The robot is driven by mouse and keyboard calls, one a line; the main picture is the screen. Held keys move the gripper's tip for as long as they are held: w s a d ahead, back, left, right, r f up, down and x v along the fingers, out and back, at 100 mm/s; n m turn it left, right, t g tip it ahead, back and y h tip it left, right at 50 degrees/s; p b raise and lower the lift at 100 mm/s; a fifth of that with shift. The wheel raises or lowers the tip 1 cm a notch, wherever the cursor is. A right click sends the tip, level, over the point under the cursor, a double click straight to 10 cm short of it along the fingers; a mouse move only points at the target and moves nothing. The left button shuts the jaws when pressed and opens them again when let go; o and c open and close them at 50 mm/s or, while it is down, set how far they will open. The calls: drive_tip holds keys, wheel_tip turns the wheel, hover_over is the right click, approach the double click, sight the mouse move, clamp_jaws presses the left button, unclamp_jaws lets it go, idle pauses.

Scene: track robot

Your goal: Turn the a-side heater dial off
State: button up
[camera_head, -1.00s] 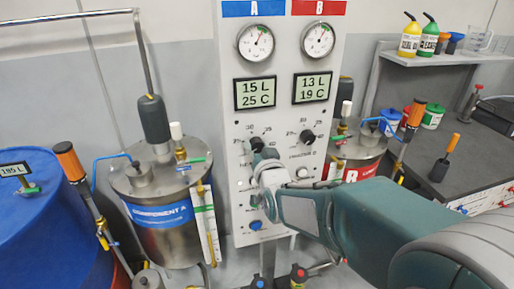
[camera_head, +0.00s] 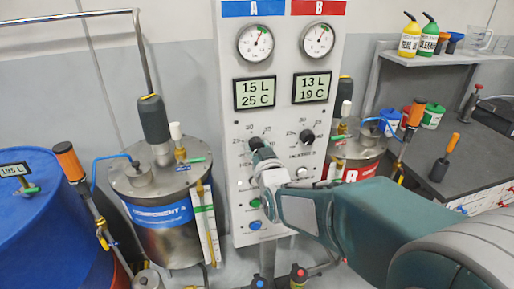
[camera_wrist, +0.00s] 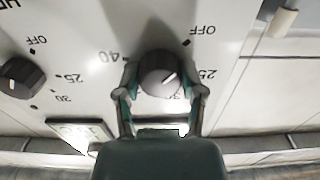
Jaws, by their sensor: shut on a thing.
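The a-side heater dial (camera_head: 256,143) is a dark round knob under the A display on the grey panel (camera_head: 236,200). In the wrist view the dial (camera_wrist: 158,70) sits between the two fingers of my gripper (camera_wrist: 160,88), which are shut on its sides. Its white pointer line shows and points roughly towards the 25 mark. The OFF label (camera_wrist: 203,31) is beyond the 25 in the wrist view. In the head view my gripper (camera_head: 262,156) covers the lower part of the dial and some of its scale.
The b-side dial (camera_head: 308,136) is close by on the right; it also shows in the wrist view (camera_wrist: 22,78). A green button (camera_head: 255,203) and a blue button (camera_head: 255,225) lie below my gripper. The component A tank (camera_head: 165,240) stands left of the panel.

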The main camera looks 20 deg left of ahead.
drive_tip(key=o, duration=1.1)
drive_tip(key=shift+a+f, duration=0.1)
drive_tip(key=shift+o, duration=0.2)
drive_tip(key=v, duration=1.2)
drive_tip(key=shift+w+f, duration=0.1)
drive_tip(key=s+d+f+m+g+h, duration=0.1)
drive_tip(key=s+d+m+g+h, duration=0.15)
drive_tip(key=d, duration=0.55)
drive_tip(key=s+d+f+m+g+h, duration=0.15)
drive_tip(key=d+h, duration=0.25)
drive_tip(key=d, duration=0.4)
drive_tip(key=s+d+f+m+g+h, duration=0.1)
drive_tip(key=s+d+g, duration=0.4)
drive_tip(key=s+d, duration=0.5)
drive_tip(key=s+m+h, duration=0.1)
drive_tip(key=s, duration=0.2)
drive_tip(key=shift+s+f+g+h, duration=0.2)
drive_tip(key=shift+f+g+h, duration=0.1)
drive_tip(key=shift+g+h, duration=0.1)
